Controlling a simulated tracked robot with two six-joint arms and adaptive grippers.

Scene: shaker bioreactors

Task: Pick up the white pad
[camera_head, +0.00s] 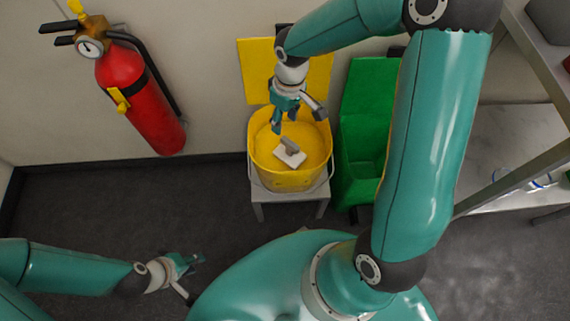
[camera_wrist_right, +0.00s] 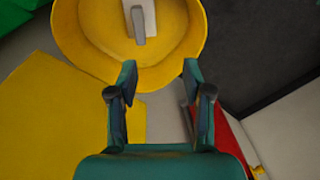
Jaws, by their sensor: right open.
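The white pad (camera_head: 293,159) lies inside the yellow bucket (camera_head: 262,172), on its floor. A grey block-like handle stands on the pad. In the right wrist view the pad (camera_wrist_right: 149,14) is partly cut off at the top edge. My right gripper (camera_head: 297,119) is open and empty above the back part of the bucket, apart from the pad. Its two fingers (camera_wrist_right: 160,75) show spread in the right wrist view, with the pad beyond them. My left gripper (camera_head: 190,275) is at the lower left, open and empty, far from the bucket.
The bucket stands on a small grey stool (camera_head: 288,195) by the wall. A green bin (camera_head: 362,150) is close on its right. A red fire extinguisher (camera_head: 138,100) hangs on the wall at left. A metal shelf (camera_head: 515,135) is at right. The floor at left is clear.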

